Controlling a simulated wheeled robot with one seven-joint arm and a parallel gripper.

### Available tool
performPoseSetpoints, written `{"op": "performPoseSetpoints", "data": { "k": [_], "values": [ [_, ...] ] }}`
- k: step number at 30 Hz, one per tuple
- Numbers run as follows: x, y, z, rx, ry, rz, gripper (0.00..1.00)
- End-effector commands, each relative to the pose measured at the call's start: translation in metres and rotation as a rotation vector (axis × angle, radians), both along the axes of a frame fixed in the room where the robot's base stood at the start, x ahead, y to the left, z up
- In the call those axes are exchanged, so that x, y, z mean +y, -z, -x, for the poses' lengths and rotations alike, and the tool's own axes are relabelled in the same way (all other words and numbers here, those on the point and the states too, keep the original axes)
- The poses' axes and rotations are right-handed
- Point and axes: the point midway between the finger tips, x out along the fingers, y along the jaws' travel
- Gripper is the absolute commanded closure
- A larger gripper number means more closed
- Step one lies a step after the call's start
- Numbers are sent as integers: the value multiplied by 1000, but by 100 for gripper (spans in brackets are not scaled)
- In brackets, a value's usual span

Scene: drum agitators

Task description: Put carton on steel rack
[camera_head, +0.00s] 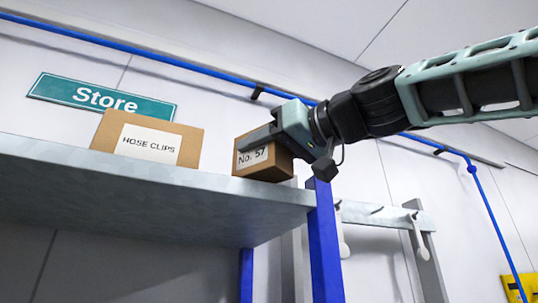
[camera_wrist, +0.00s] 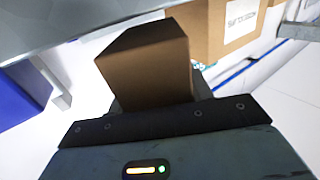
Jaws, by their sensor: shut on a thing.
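A small brown carton (camera_head: 265,164) with a white "No. 57" label is at the right end of the steel rack's top shelf (camera_head: 150,190). My gripper (camera_head: 268,138) reaches in from the right and is shut on the carton. The carton's base is close to the shelf's level; I cannot tell whether it touches. In the wrist view the carton (camera_wrist: 150,68) sits in front of the gripper body, and the fingertips are mostly hidden. The shelf's grey underside or edge (camera_wrist: 80,20) crosses the top left of that view.
A larger "HOSE CLIPS" box (camera_head: 150,140) stands on the shelf to the left, with a gap between. A blue rack post (camera_head: 325,245) rises at the shelf's right end. A grey rail with hooks (camera_head: 385,215) is further right. A "Store" sign (camera_head: 100,97) is on the wall.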

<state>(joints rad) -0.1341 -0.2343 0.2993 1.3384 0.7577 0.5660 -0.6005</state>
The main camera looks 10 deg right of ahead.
Motion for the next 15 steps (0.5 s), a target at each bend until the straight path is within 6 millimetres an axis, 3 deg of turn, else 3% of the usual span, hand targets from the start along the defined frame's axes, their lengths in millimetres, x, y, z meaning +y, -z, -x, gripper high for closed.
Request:
{"op": "performPoseSetpoints", "data": {
  "k": [15],
  "values": [
    [11,-1,-38,1,0,-1,77]
  ]
}}
